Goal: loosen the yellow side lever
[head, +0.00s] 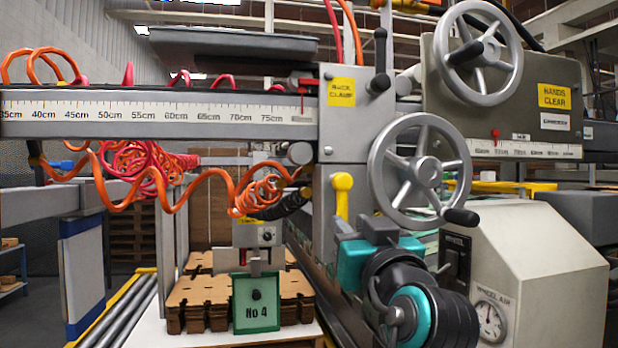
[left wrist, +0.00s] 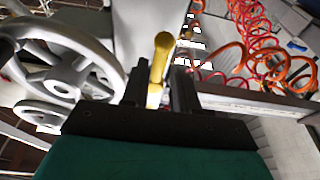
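The yellow side lever (head: 342,195) stands upright on the grey machine carriage, left of the lower handwheel, its rounded knob at the top. In the left wrist view the yellow lever (left wrist: 160,62) shows between the two dark fingers of my left gripper (left wrist: 160,92). The fingers are apart, with a narrow gap visible beside the lever. My right gripper is not in view.
The lower handwheel (head: 420,172) is close to the right of the lever. Coiled orange hoses (head: 262,190) hang at the left. The green No 4 plate (head: 256,302) stands before stacked brown blanks (head: 200,300). A beige control box (head: 535,265) is at the right.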

